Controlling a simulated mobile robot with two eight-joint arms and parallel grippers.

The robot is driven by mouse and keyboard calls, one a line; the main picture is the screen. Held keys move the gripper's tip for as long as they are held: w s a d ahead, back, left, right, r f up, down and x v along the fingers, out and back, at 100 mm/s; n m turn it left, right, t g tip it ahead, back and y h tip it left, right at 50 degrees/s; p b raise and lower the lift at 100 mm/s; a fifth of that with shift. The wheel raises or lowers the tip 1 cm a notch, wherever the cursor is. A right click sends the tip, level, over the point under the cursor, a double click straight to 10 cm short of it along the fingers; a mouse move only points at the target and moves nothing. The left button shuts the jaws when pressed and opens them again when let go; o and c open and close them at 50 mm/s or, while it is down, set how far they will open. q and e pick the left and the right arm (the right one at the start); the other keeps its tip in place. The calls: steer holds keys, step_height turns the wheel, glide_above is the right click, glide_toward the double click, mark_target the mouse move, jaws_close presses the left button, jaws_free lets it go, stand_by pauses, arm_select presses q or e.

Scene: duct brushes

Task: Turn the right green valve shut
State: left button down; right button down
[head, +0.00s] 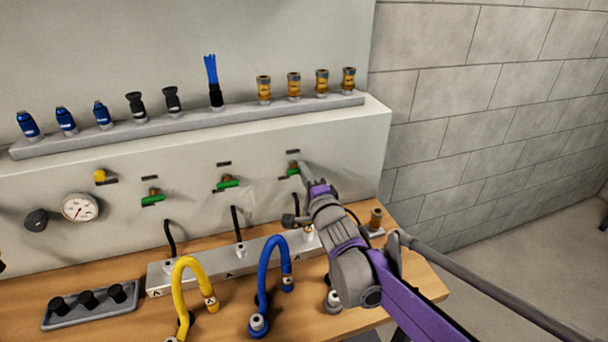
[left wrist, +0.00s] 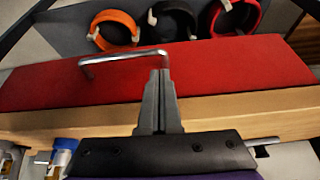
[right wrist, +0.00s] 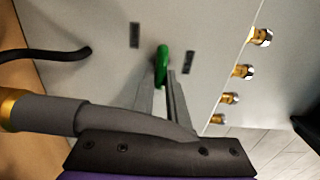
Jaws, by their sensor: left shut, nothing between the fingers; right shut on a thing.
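The right green valve (head: 293,171) is on the light wall panel, the rightmost of three green-handled valves. My right gripper (head: 302,166) reaches it from the right. In the right wrist view the green handle (right wrist: 162,58) stands edge-on between the fingertips of my right gripper (right wrist: 161,78), which is shut on it. My left gripper (left wrist: 160,75) is shut and empty over a red surface (left wrist: 225,72), and it shows only in the left wrist view. The middle green valve (head: 228,182) and left green valve (head: 152,199) have roughly sideways handles.
A ledge (head: 180,123) above the valves carries blue, black and brass fittings. Below are a gauge (head: 79,207), a yellow hose (head: 178,275), a blue hose (head: 264,270) and a tray (head: 75,318). A bent metal rod (left wrist: 115,58) lies near my left fingertips.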

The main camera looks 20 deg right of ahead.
steer(key=shift+m, duration=0.3)
steer(key=shift+f, duration=0.1)
steer(key=c, duration=0.9)
jaws_free()
steer(key=shift+o, duration=0.2)
steer(key=shift+s, duration=0.1)
steer(key=s, duration=1)
steer(key=shift+s+d, duration=0.15)
steer(key=shift+s, duration=0.15)
